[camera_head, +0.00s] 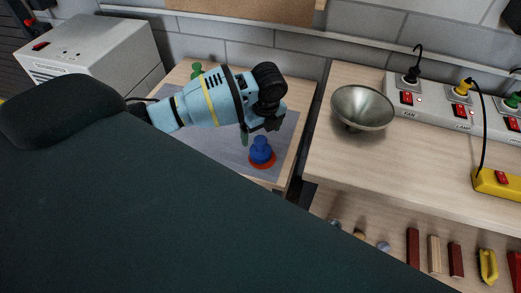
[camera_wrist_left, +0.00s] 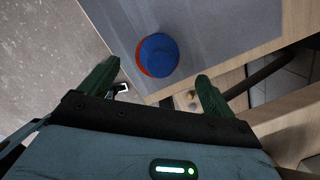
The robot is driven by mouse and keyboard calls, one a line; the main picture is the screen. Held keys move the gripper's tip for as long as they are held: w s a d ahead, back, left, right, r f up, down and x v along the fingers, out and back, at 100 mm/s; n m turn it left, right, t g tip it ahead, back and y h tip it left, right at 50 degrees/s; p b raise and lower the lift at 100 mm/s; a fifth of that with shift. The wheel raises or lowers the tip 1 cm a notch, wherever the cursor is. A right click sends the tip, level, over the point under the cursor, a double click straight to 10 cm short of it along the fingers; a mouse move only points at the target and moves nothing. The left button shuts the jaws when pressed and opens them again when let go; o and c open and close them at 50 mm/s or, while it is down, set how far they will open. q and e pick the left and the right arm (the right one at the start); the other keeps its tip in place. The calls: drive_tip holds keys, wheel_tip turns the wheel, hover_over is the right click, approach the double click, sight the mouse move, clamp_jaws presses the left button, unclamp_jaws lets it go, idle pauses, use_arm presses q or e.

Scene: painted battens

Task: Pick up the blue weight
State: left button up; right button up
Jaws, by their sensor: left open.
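The blue weight (camera_head: 261,151) stands upright on a red-orange disc (camera_head: 262,165) on a grey mat (camera_head: 215,140) on the left table. In the left wrist view the blue weight (camera_wrist_left: 158,54) is seen from above, with the red edge showing at its left side. My left gripper (camera_head: 258,132) is just above and beside the weight in the head view. In the wrist view its two green fingers (camera_wrist_left: 155,85) are apart, with nothing between them, and the weight lies beyond the tips. My right gripper is not seen.
Green weights (camera_head: 196,70) stand at the mat's back left. A grey box machine (camera_head: 90,55) is behind at left. A metal bowl (camera_head: 362,107) and a switch panel (camera_head: 440,103) stand on the right table, across a gap. A dark green surface fills the lower left foreground.

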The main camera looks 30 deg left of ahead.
sight(261, 139)
use_arm(q)
drive_tip(key=shift+w+a+f, duration=0.15)
drive_tip(key=shift+a+f, duration=0.05)
drive_tip(key=shift+f, duration=1.6)
drive_tip(key=shift+w+a+f, duration=0.1)
drive_tip(key=shift+a+f, duration=0.05)
drive_tip(key=shift+f, duration=1.65)
drive_tip(key=shift+r, duration=0.1)
drive_tip(key=c, duration=1.6)
